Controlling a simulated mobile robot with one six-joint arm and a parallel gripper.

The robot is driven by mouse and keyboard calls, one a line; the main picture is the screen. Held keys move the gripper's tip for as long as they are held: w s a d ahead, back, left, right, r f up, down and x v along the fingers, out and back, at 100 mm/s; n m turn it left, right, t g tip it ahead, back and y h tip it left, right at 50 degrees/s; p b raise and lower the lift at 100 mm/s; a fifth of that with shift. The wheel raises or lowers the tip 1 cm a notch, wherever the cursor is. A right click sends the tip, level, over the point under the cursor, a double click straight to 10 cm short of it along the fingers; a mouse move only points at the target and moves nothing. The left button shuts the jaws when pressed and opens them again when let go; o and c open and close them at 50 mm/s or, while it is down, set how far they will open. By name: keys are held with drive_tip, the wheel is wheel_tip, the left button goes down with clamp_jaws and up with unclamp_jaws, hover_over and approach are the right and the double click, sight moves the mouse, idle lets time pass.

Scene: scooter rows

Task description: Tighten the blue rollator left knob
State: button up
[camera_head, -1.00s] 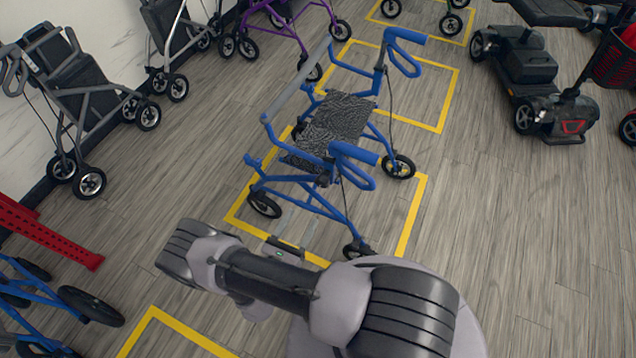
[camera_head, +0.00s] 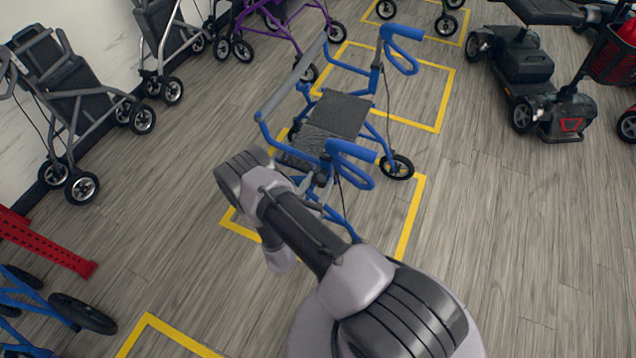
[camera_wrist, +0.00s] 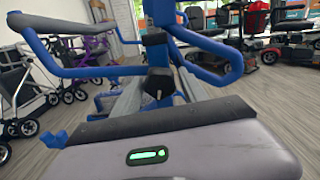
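The blue rollator (camera_head: 335,115) stands open in the head view, with blue handles, a dark patterned seat and a grey backrest bar. In the wrist view its blue frame (camera_wrist: 85,70) fills the upper middle. A black knob (camera_wrist: 159,84) sits on its upright post below the near handle (camera_wrist: 215,65), just beyond my gripper. My gripper (camera_head: 312,200) is beside the rollator's near side, below the near handle, mostly hidden by my arm. Its housing with a green light (camera_wrist: 148,156) shows in the wrist view.
A grey-black rollator (camera_head: 75,100) stands by the left wall. A purple one (camera_head: 275,25) is behind. A mobility scooter (camera_head: 530,85) stands at right. A red perforated beam (camera_head: 45,245) and another blue frame (camera_head: 30,300) lie at lower left.

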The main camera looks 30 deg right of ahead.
clamp_jaws()
